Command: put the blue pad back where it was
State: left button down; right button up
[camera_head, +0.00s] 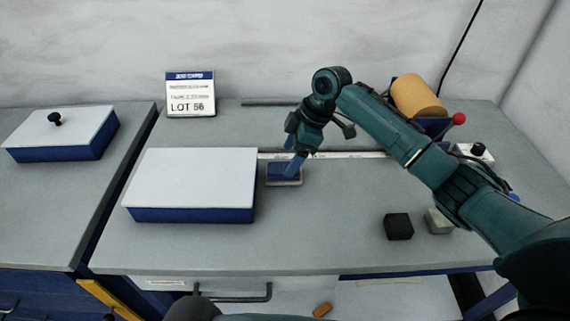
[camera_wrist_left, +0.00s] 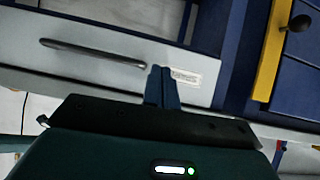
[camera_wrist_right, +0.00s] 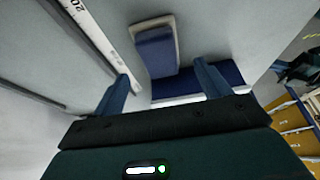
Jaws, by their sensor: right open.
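The blue pad (camera_head: 284,171) lies in a small pale-rimmed holder on the worktop, just right of the big white-topped blue box. It also shows in the right wrist view (camera_wrist_right: 155,54), ahead of the fingers. My right gripper (camera_head: 294,164) is open and empty; its fingertips are over the pad in the head view and partly cover it. The right wrist view (camera_wrist_right: 165,82) shows its two fingers wide apart with nothing between them. My left gripper (camera_wrist_left: 163,82) has its fingers together, empty, in front of a drawer front with a dark handle.
The white-topped box (camera_head: 190,178) stands left of the pad. A ruler strip (camera_head: 345,155) runs behind it. A black block (camera_head: 398,226) and a grey-green block (camera_head: 438,220) sit at right. A copper roll (camera_head: 418,95) and a LOT 56 sign (camera_head: 191,95) stand behind. The front middle is clear.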

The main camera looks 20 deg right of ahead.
jog(key=v, duration=0.7)
dwell(0.3)
